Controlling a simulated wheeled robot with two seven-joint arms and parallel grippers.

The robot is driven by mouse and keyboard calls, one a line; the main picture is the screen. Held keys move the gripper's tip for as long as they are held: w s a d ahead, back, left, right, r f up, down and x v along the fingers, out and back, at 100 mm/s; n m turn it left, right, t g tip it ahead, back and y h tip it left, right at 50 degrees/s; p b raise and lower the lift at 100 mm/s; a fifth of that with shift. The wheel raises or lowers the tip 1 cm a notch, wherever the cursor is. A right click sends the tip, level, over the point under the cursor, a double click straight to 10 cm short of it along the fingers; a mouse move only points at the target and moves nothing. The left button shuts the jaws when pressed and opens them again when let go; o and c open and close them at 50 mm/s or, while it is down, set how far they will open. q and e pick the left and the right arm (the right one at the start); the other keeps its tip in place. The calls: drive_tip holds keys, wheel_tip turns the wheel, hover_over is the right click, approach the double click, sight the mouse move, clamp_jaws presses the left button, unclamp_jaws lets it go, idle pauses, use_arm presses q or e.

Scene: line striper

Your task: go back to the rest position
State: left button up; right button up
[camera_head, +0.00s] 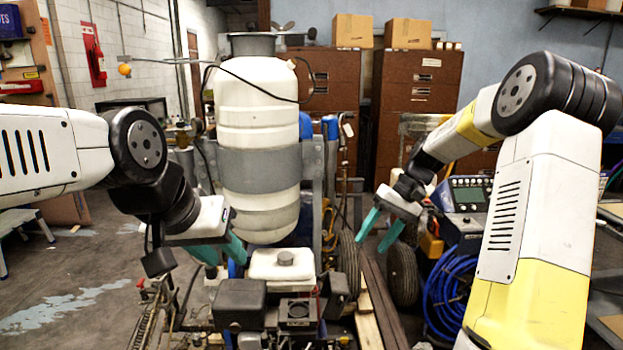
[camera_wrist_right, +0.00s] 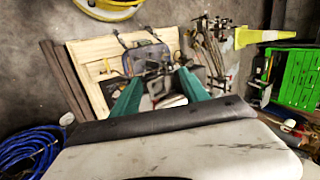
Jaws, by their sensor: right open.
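The line striper's tall white tank (camera_head: 258,150) stands in the middle of the head view, with a grey band around it. Its engine (camera_head: 283,285) sits in front and below. My left gripper (camera_head: 228,264) is in front of the tank's lower left side; its teal fingers look apart with nothing between them. My right gripper (camera_head: 371,246) hangs to the right of the tank, pointing down, open and empty. In the right wrist view its two teal fingers (camera_wrist_right: 160,80) are spread, with machine parts and pale boards (camera_wrist_right: 95,70) below.
A blue hose coil (camera_head: 450,290) and a control panel (camera_head: 470,193) are close to my right arm. A wheel (camera_head: 403,273) stands below the right gripper. Brown cabinets (camera_head: 415,90) with cardboard boxes (camera_head: 352,30) stand behind. The floor (camera_head: 70,275) at the left is largely open.

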drive_tip(key=s+a+r+t+h, duration=0.1)
drive_tip(key=s+r+t, duration=0.2)
drive_tip(key=s+r, duration=0.3)
drive_tip(key=s+r+t+h, duration=0.2)
drive_tip(key=s+r+t, duration=0.2)
drive_tip(key=s, duration=1.3)
drive_tip(key=shift+s+a+r+m+t+h, duration=0.3)
drive_tip(key=shift+a+r+m, duration=0.1)
drive_tip(key=shift+r, duration=0.6)
